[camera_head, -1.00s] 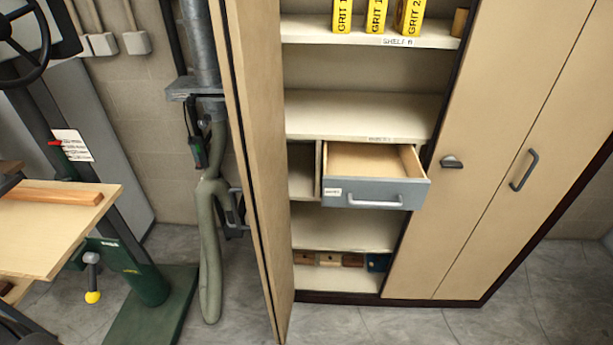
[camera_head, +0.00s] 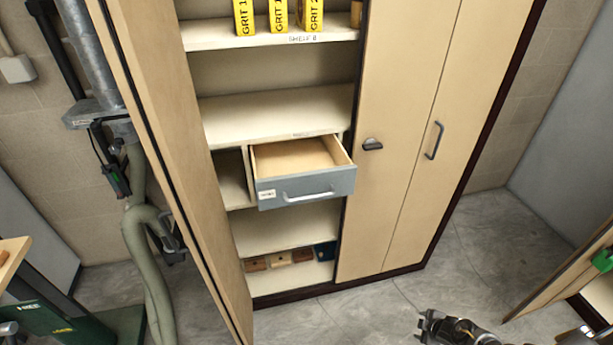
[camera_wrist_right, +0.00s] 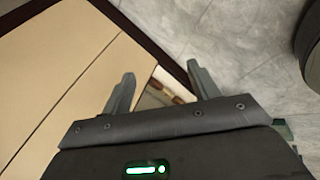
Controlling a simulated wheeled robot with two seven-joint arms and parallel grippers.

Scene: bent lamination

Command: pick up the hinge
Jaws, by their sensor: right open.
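I cannot make out a hinge in either view. My right gripper (camera_wrist_right: 161,84) is open in the right wrist view, its two fingers spread. Between the fingers is a small patch with pale and brown shapes that I cannot identify. In the head view a dark part of my right arm shows at the bottom right, in front of the cabinet and over the floor. An open drawer (camera_head: 305,187) with a grey front juts from the cabinet; the visible part of its inside looks empty. My left gripper is not in view.
The tan cabinet has a left door (camera_head: 172,150) swung open and closed doors (camera_head: 400,150) at right. Yellow grit boxes (camera_head: 277,15) stand on the upper shelf, several small blocks (camera_head: 280,258) on the bottom one. A green hose (camera_head: 148,240) hangs left. Grey floor (camera_head: 480,250) is clear.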

